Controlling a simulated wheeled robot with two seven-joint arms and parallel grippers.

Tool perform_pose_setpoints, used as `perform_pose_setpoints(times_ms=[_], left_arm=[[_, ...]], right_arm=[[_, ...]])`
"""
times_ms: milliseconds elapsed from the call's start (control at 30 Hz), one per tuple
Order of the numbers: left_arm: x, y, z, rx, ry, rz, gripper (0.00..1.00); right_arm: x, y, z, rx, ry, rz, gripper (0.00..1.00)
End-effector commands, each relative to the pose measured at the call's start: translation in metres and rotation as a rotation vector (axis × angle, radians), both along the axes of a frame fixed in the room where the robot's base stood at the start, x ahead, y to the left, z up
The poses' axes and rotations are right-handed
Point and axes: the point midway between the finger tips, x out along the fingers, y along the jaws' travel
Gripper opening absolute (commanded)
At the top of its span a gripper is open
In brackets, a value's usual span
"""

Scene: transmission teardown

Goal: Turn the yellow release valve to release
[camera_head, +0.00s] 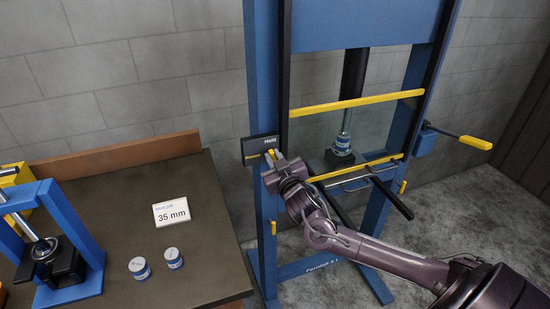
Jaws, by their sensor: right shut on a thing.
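The yellow release valve (271,153) sits at a small dark box (254,150) labelled "Hold", on the left post of the blue press frame (262,60). Only a little of the yellow shows, because my right gripper covers most of it. My right gripper (272,160) is at the valve, shut on it, with its arm reaching in from the lower right. The fingertips are small and partly hidden. My left gripper is out of view.
A yellow-tipped lever (474,142) sticks out from the press's right post. A yellow-edged guard (357,103) spans the front. At left, a table (205,240) holds a "35 mm" card (171,212), two small cylinders (140,268) and a small blue press (72,232).

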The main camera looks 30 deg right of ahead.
Motion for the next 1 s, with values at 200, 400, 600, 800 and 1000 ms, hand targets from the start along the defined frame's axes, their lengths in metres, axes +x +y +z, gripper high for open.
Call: perform_pose_setpoints(times_ms=[200,400,600,800,1000], left_arm=[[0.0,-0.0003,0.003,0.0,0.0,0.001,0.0],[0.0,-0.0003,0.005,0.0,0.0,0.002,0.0],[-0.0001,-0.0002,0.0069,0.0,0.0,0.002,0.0],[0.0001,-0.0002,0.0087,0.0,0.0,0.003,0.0],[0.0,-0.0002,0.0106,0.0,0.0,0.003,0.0]], right_arm=[[0.0005,0.0022,-0.0004,-0.197,0.048,0.0,0.0],[0.0009,0.0039,-0.0012,-0.382,0.092,0.0,0.0],[0.0014,0.0054,-0.0022,-0.568,0.136,0.0,0.0],[0.0017,0.0068,-0.0041,-0.753,0.18,0.0,0.0],[0.0019,0.0072,-0.0059,-0.933,0.224,-0.001,0.0]])
